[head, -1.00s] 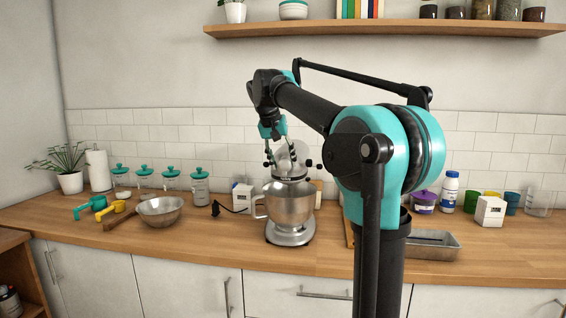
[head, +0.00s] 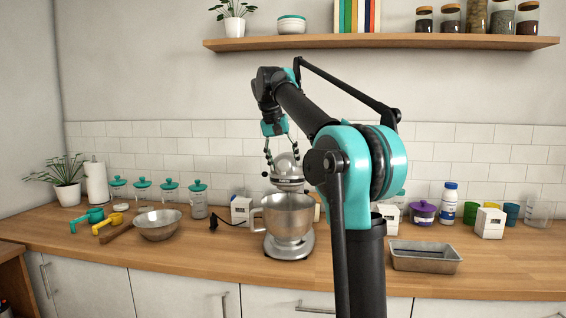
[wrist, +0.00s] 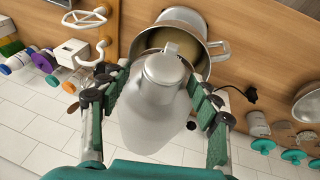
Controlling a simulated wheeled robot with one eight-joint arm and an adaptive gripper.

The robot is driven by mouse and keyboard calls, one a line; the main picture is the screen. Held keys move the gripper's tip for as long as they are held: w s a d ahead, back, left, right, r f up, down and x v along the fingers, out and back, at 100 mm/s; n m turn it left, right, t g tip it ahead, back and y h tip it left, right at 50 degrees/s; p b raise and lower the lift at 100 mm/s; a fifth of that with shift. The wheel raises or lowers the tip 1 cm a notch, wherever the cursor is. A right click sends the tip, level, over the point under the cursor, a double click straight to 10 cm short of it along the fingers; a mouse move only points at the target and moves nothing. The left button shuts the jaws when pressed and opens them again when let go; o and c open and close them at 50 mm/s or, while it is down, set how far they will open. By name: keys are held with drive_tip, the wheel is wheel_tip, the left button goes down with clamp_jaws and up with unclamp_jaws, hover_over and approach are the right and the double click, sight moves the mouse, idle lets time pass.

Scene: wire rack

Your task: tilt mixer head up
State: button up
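The silver stand mixer stands on the wooden counter, its head (head: 287,172) showing above the steel bowl (head: 288,217). A gap shows between head and bowl, and the head looks tilted up. In the wrist view the head (wrist: 163,92) points toward the bowl (wrist: 217,48), whose pale contents are partly visible. My gripper (head: 283,152) is at the mixer head from above. In the wrist view my gripper (wrist: 158,88) is open, with one finger on each side of the head. I cannot tell whether the fingers touch it. My arm hides part of the counter right of the mixer.
A metal mixing bowl (head: 159,224), a yellow measuring cup (head: 107,224) and several lidded jars stand left. A loaf pan (head: 426,256), a purple pot (head: 423,212) and a white bottle (head: 447,203) stand right. A black plug and cord (head: 216,220) lie beside the mixer. A shelf (head: 380,42) hangs above.

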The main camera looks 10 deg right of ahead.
drive_tip(key=shift+a, duration=0.1)
drive_tip(key=shift+s+a+r, duration=0.1)
drive_tip(key=shift+a+r, duration=0.05)
drive_tip(key=shift+r, duration=0.3)
drive_tip(key=v, duration=1.1)
